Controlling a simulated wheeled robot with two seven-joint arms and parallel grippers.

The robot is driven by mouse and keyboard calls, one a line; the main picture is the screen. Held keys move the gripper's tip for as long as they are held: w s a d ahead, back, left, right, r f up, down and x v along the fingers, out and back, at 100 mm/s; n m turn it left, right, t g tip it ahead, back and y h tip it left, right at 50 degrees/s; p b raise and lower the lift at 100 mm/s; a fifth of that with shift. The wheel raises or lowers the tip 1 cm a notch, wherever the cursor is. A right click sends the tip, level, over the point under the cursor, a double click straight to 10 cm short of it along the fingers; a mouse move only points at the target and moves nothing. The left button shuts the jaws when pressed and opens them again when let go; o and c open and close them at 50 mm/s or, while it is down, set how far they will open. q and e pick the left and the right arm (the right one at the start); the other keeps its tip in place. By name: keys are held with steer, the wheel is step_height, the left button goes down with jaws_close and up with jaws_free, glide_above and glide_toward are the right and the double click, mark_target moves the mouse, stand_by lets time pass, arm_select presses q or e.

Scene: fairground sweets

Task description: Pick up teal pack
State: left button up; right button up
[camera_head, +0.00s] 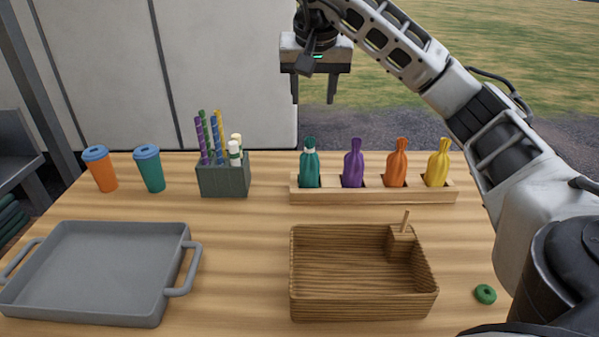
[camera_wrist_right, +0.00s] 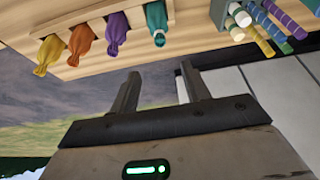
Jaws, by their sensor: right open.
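The teal pack (camera_head: 309,164) stands upright in the leftmost slot of a wooden rack (camera_head: 375,196), with a white mark near its top. My right gripper (camera_head: 315,92) is open and empty, pointing down, well above and slightly behind the teal pack. Its two fingers also show apart in the right wrist view (camera_wrist_right: 158,88). Nothing lies between them. My left gripper is not in view.
Purple (camera_head: 353,164), orange (camera_head: 397,163) and yellow (camera_head: 438,163) packs stand in the same rack. A dark holder with sticks (camera_head: 223,181) is to the left.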

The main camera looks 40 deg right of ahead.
mark_target(310, 139)
steer(key=x, duration=0.9)
steer(key=shift+d+f, duration=0.1)
steer(key=shift+f, duration=0.1)
steer(key=shift+x, duration=2.95)
steer(key=shift+a, duration=0.25)
jaws_close()
